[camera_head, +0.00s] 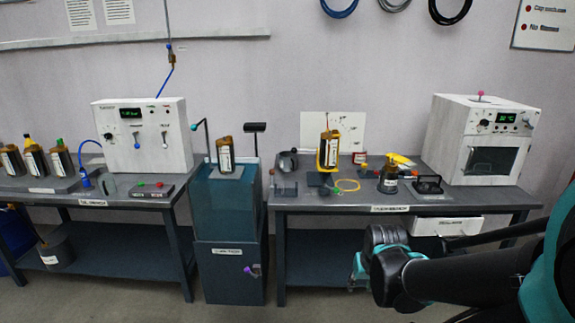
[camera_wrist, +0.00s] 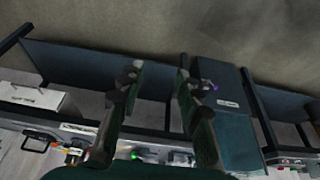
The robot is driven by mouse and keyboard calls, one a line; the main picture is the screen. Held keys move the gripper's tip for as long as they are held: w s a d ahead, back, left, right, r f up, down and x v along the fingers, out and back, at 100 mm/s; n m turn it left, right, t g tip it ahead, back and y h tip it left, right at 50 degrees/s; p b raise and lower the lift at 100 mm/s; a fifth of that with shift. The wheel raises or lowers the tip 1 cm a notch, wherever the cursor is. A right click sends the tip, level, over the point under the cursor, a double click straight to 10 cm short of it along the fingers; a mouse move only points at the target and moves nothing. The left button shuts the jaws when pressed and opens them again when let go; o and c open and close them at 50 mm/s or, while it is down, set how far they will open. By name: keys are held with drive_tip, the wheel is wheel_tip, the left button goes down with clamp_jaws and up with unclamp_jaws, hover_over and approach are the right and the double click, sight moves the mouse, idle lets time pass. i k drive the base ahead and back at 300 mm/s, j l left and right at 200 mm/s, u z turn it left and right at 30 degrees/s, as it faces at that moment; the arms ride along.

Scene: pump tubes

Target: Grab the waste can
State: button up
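A dark grey can (camera_head: 57,252) with a white label stands on the lower shelf of the left bench, at the far left of the head view; it looks like the waste can, though its label is too small to read. A brown stick-like thing rises from its top. My gripper (camera_head: 357,272) is at the lower right of the head view, in front of the right bench and far from the can. In the wrist view my gripper (camera_wrist: 157,68) has its two fingers apart with nothing between them. The can is not seen in the wrist view.
A blue-grey cabinet (camera_head: 229,270) stands between the left bench (camera_head: 100,201) and the right bench (camera_head: 345,207). Bottles and devices stand on the benches. A blue drum (camera_head: 14,232) is beside the can. Open floor lies in front.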

sight(288, 161)
drive_tip(key=i+j, duration=1.1)
drive_tip(key=i, duration=0.1)
